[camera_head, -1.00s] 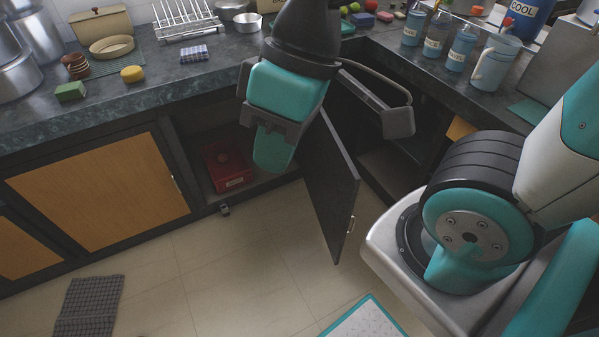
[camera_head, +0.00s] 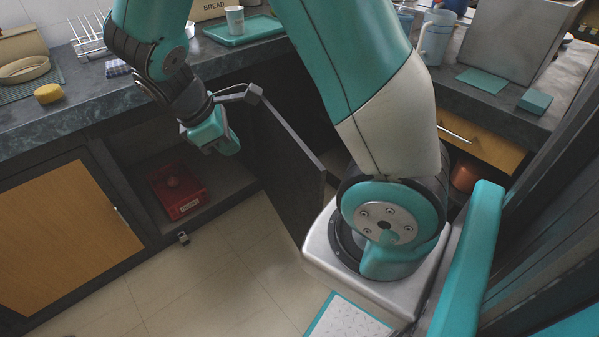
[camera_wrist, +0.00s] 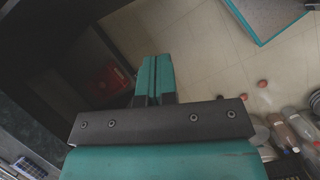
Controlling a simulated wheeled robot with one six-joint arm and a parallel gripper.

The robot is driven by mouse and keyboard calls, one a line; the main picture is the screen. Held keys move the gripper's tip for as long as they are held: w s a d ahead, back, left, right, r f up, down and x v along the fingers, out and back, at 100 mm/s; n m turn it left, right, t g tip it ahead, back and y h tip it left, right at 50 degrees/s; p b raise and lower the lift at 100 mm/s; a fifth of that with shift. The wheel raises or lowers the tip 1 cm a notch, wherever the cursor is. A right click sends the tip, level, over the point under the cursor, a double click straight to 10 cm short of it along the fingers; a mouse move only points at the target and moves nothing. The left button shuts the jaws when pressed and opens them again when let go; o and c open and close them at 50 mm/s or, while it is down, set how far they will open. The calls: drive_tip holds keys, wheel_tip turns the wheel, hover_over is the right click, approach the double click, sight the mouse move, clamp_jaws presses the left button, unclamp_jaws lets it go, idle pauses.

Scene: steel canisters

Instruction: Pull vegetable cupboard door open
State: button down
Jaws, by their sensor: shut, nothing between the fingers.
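A dark cupboard door (camera_head: 287,165) stands ajar, swung out from the counter front over the floor, in the middle of the head view. No label shows on it, and its handle is out of sight now. My gripper (camera_head: 226,143) is just left of the door, in front of the cupboard opening and below the counter edge. Whether it touches the door cannot be told. In the wrist view the fingers (camera_wrist: 155,78) are together with nothing held. A red box (camera_head: 178,190) lies in the open cupboard left of the door; it also shows in the wrist view (camera_wrist: 108,80).
The dark counter (camera_head: 95,97) runs above the cupboards. A closed wood-faced door (camera_head: 55,235) is at the left. A drawer (camera_head: 480,145) is at the right. Tiled floor (camera_head: 215,275) is clear at lower left. A teal-edged mat (camera_head: 345,320) lies near my base.

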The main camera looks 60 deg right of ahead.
drive_tip(key=d+f+n+g+h+b, duration=0.2)
drive_tip(key=d+f+h+b, duration=0.15)
drive_tip(key=d+f, duration=0.45)
drive_tip(key=b, duration=0.2)
approach(309, 160)
drive_tip(key=shift+h, duration=0.35)
drive_tip(key=d+f, duration=0.1)
drive_tip(key=s+d+f, duration=0.1)
drive_tip(key=f, duration=0.3)
drive_tip(key=shift+s+d+f, duration=0.1)
drive_tip(key=shift+s+d, duration=0.1)
drive_tip(key=shift+d, duration=0.2)
drive_tip(key=shift+s+d, duration=0.3)
drive_tip(key=shift+d, duration=0.35)
